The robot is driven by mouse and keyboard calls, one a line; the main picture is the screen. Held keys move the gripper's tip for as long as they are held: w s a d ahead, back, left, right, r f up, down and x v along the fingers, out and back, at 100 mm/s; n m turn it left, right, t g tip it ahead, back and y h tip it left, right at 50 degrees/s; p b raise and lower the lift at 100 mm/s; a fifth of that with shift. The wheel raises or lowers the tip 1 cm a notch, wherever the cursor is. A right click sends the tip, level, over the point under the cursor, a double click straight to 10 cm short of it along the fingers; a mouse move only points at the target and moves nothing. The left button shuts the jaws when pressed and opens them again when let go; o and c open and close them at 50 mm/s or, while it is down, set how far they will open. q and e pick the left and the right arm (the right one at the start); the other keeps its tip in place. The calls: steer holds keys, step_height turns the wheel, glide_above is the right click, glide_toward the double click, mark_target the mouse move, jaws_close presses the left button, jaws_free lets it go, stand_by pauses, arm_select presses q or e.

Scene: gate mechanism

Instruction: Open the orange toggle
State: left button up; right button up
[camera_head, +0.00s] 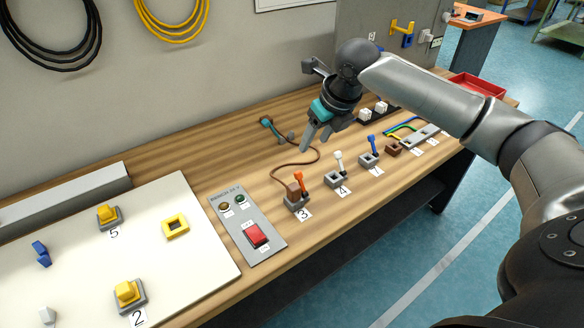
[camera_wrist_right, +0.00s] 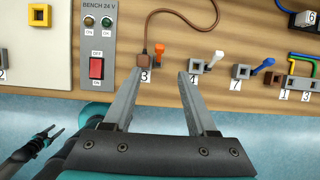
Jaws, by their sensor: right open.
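The orange toggle (camera_head: 298,183) stands on a small grey base by the label 3 on the wooden bench. Its lever is up in the head view. In the right wrist view the orange lever (camera_wrist_right: 158,50) shows just beyond the fingertips. My right gripper (camera_head: 318,143) is open and empty, above the bench and behind the toggle in the head view. In the right wrist view its fingers (camera_wrist_right: 160,73) are spread, apart from the toggle. A small two-fingered gripper, apparently my left (camera_wrist_right: 66,138), shows at the lower left of that view; its opening is unclear.
A brown cable (camera_head: 300,162) runs beside the toggle. A white toggle (camera_head: 339,162) and a blue toggle (camera_head: 371,145) stand to its right. A grey panel with a red switch (camera_head: 256,235) lies to its left. A red tray (camera_head: 478,86) is at the far end.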

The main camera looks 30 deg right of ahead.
mark_target(299, 172)
steer(key=b+x, duration=0.2)
steer(key=x, duration=1.2)
steer(key=shift+f, duration=0.3)
steer(key=shift+c, duration=0.4)
jaws_close()
